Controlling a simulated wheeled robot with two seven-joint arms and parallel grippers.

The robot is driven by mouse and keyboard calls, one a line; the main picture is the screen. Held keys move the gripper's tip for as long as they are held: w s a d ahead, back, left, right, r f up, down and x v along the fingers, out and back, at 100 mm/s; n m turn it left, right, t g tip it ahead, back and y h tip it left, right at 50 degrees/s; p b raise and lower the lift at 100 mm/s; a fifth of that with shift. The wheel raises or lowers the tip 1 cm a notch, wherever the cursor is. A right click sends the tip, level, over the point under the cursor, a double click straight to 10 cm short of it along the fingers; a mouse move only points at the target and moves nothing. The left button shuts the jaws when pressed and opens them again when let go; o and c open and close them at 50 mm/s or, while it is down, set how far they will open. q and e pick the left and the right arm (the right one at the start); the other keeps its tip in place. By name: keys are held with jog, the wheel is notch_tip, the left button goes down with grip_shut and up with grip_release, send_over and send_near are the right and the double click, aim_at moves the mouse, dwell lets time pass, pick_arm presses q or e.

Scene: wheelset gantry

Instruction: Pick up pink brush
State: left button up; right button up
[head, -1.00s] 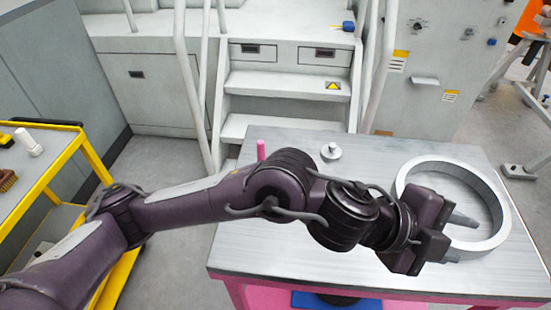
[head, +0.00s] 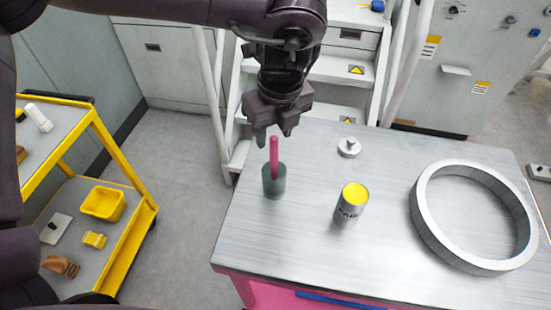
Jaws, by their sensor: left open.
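The pink brush (head: 273,156) stands nearly upright, its handle sticking up out of a dark greenish see-through cup (head: 274,182) near the left edge of the metal-topped table (head: 385,233). The brush's lower end is inside the cup and shows only dimly. My left gripper (head: 274,138) hangs down above the cup, its fingers apart, with the top of the pink handle at or between the fingertips in the picture. I cannot tell whether they touch it. My right gripper is not in view.
A paint can (head: 350,203) with a yellow top stands right of the cup. Behind it is a small metal weight (head: 349,147). A large metal ring (head: 424,222) fills the table's right side. A yellow cart (head: 84,132) stands at left, steps (head: 345,72) behind.

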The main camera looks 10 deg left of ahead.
aim_at(273, 149)
pick_arm(q)
jog(key=f, duration=0.2)
jog(key=f+p, duration=0.1)
jog(key=w+f+p, duration=0.1)
jog(key=f, duration=0.1)
jog(key=shift+a+f, duration=0.25)
jog(key=shift+f, duration=0.05)
jog(key=shift+w+f, duration=0.1)
jog(key=shift+f, duration=0.45)
grip_shut()
